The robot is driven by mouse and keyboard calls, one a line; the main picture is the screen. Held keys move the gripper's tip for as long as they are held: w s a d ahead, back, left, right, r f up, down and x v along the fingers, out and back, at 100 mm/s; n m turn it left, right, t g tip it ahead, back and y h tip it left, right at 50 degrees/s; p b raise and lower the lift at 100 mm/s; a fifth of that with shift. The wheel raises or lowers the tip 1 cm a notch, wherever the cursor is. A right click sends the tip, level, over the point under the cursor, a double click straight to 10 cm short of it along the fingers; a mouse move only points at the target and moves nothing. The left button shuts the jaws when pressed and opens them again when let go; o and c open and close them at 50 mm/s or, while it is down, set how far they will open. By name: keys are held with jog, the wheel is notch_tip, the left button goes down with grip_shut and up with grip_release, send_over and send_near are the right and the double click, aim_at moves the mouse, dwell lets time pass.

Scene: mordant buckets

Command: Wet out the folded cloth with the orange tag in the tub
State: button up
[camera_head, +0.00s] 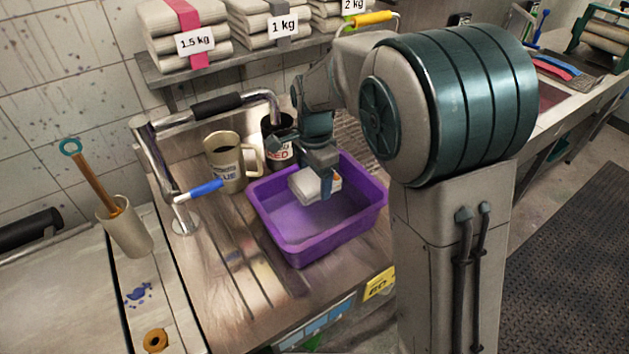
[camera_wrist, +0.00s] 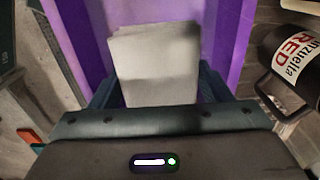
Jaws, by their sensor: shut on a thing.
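The purple tub (camera_head: 318,246) stands on the worktop in the head view, with greyish liquid in it. My gripper (camera_head: 327,184) is over the tub and shut on a folded pale cloth (camera_head: 305,185). An orange patch shows at the cloth's right end in the head view, partly hidden by a finger. In the wrist view the cloth (camera_wrist: 155,65) sits between the fingers, with the purple tub wall (camera_wrist: 228,50) beyond it. The cloth appears at or just above the liquid; I cannot tell whether it touches.
A beige jug (camera_head: 226,165) marked BLUE and a dark jug (camera_head: 279,150) marked RED stand close behind the tub. A chrome tap with a blue lever (camera_head: 198,190) is to the left. A shelf (camera_head: 190,76) with weighed cloth stacks runs above.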

aim_at(314, 177)
notch_tip(314, 177, up, 5)
jog(key=p, duration=0.4)
jog(key=shift+r, duration=0.1)
dwell(0.3)
